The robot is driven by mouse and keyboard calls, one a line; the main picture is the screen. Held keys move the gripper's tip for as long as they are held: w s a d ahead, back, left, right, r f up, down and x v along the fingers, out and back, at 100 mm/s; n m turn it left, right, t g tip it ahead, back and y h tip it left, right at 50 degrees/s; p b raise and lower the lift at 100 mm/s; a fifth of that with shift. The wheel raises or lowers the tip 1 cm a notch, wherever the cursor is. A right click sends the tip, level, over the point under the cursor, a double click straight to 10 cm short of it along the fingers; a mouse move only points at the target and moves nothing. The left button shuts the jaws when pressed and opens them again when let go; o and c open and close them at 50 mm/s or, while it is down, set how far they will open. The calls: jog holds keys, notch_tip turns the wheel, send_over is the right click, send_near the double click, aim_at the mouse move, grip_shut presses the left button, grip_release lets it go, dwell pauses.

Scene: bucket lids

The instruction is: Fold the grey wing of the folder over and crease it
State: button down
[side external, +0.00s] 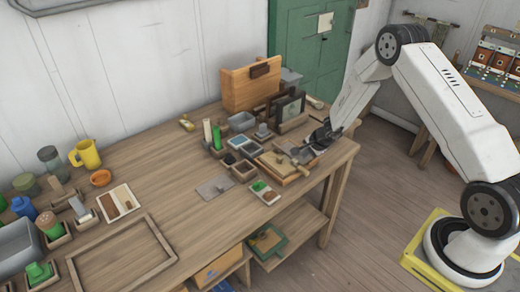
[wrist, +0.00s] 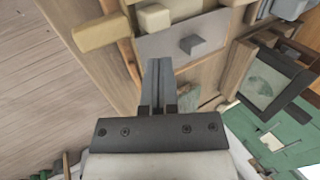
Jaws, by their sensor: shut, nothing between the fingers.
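In the wrist view a flat grey panel (wrist: 160,46) with a small grey block (wrist: 193,44) on it lies just beyond my fingertips; it looks like the grey wing, but I cannot tell for sure. My gripper (wrist: 158,62) is shut and empty, with its fingers together. In the side external view my gripper (side external: 318,140) is low over the back right end of the table, beside the wooden tray (side external: 284,168). My gripper partly hides what lies under it, and whether it touches the panel is unclear.
Dark-framed panels (side external: 291,108) and a wooden case (side external: 250,88) stand behind my gripper. Small boxes and a green cylinder (side external: 217,137) crowd its left. A separate grey plate (side external: 214,187) lies flat on the table (side external: 165,165), whose middle is mostly clear.

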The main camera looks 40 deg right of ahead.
jog(key=shift+d+r, duration=0.15)
jog(key=shift+r, duration=1.4)
jog(key=shift+r, duration=0.1)
jog(key=shift+v, duration=2.4)
jog(key=s+a+r+n+g+y, duration=0.1)
jog(key=s+a+r+n, duration=0.25)
jog(key=a, duration=0.25)
jog(key=s+a+r+n+g, duration=0.1)
jog(key=s+a+r+n, duration=0.2)
jog(key=a+r+n, duration=0.25)
jog(key=s+a+r+n, duration=0.1)
jog(key=s+a+n, duration=0.2)
jog(key=s, duration=0.3)
jog(key=s+a+r+n+g+h, duration=0.1)
jog(key=s+a+r+n, duration=0.1)
jog(key=s+n, duration=0.4)
jog(key=shift+s+a+r, duration=0.15)
jog(key=shift+s+a, duration=0.3)
jog(key=shift+s, duration=0.25)
